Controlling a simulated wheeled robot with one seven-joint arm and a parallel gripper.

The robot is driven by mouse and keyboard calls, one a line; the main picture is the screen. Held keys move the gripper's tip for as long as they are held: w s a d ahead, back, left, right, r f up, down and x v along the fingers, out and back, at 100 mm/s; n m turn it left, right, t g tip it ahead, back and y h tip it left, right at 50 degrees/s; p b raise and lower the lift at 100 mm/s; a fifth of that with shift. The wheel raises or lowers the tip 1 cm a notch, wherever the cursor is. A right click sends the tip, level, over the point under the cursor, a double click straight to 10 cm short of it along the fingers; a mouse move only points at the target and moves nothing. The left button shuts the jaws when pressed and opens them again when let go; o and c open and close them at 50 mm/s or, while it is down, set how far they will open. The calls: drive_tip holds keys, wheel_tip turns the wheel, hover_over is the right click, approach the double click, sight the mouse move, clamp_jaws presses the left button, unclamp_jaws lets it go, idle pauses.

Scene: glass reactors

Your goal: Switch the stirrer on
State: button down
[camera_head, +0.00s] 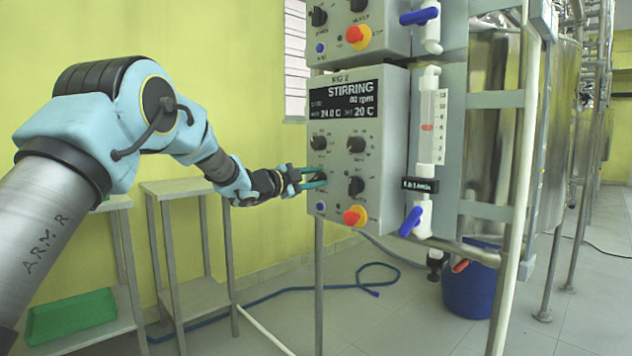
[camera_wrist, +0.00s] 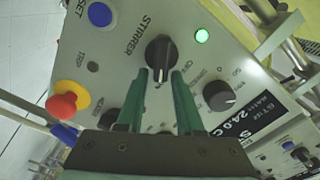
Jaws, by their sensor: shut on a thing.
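In the head view the fingers mostly hide this knob. A green lamp (camera_wrist: 202,36) beside the knob is lit. The panel's display (camera_head: 345,99) reads STIRRING, with an rpm figure that looks like 80.
Other black knobs (camera_head: 356,145) sit close around, with a red-and-yellow stop button (camera_head: 355,216) below and a blue button (camera_wrist: 100,14) near the stirrer knob. A valve with a blue handle (camera_head: 411,221) stands right of the panel. A green tray (camera_head: 71,318) lies on a low shelf.

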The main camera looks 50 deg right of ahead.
drive_tip(key=shift+w+a+f, duration=0.15)
drive_tip(key=shift+w+f, duration=0.25)
drive_tip(key=c, duration=0.8)
unclamp_jaws()
drive_tip(key=shift+c, duration=0.2)
drive_tip(key=shift+o, duration=0.3)
drive_tip(key=shift+s+r, duration=0.1)
drive_tip(key=shift+r, duration=0.05)
drive_tip(key=shift+s+d+r, duration=0.1)
drive_tip(key=shift+d+r, duration=0.05)
drive_tip(key=shift+d, duration=0.05)
drive_tip(key=shift+a, duration=0.1)
drive_tip(key=a, duration=1)
drive_tip(key=shift+w+a, duration=0.4)
